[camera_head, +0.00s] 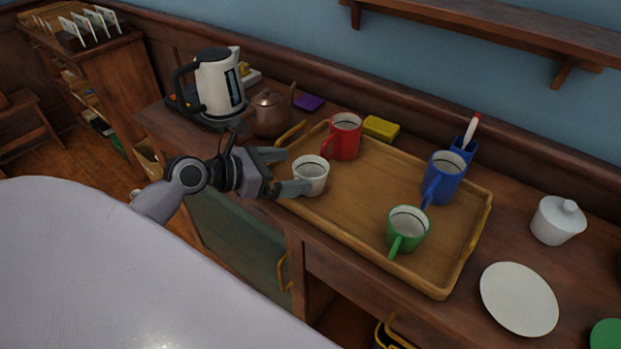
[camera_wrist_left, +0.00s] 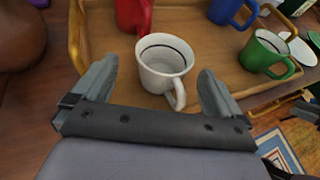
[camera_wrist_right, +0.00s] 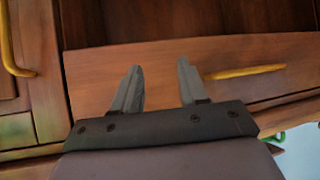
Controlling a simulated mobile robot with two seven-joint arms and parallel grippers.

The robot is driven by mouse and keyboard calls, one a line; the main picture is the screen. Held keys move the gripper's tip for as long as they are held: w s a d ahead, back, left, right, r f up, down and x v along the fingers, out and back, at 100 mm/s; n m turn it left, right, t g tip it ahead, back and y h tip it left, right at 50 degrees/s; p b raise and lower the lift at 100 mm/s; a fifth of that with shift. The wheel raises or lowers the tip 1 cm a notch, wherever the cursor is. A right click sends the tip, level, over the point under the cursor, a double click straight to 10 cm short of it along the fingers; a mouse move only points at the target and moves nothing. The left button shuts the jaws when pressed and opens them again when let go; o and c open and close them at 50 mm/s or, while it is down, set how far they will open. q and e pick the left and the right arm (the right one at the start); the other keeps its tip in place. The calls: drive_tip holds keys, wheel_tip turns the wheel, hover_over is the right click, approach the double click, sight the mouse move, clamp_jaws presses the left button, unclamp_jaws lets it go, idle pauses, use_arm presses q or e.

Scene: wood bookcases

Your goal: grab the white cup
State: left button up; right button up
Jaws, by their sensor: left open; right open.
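The white cup (camera_head: 311,176) stands upright at the left end of a wooden tray (camera_head: 350,206) on the counter. My left gripper (camera_head: 283,172) is open just left of the cup, its fingers pointing at it. In the left wrist view the white cup (camera_wrist_left: 163,66) lies ahead, between the lines of the two open fingers (camera_wrist_left: 157,88), with its handle toward the right finger. I cannot tell whether that finger touches the handle. My right gripper (camera_wrist_right: 160,88) is open and empty, facing a wooden drawer front (camera_wrist_right: 230,75); it does not show in the head view.
A red mug (camera_head: 345,137) stands close behind the white cup. A blue mug (camera_head: 443,178) and green mug (camera_head: 408,230) are farther right on the tray. A brown teapot (camera_head: 269,113) and a kettle (camera_head: 219,88) stand behind my left gripper. A white plate (camera_head: 518,299) lies right.

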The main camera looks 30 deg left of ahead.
sight(324, 167)
use_arm(q)
drive_tip(key=w, duration=0.1)
drive_tip(key=w+d, duration=0.1)
drive_tip(key=d, duration=0.1)
drive_tip(key=shift+w+f, duration=0.25)
drive_tip(key=shift+w, duration=0.15)
drive_tip(key=shift+w+d+f, duration=0.3)
drive_tip(key=shift+w+d, duration=0.05)
drive_tip(key=shift+w, duration=0.2)
drive_tip(key=c, duration=1.1)
drive_tip(key=shift+r, duration=0.1)
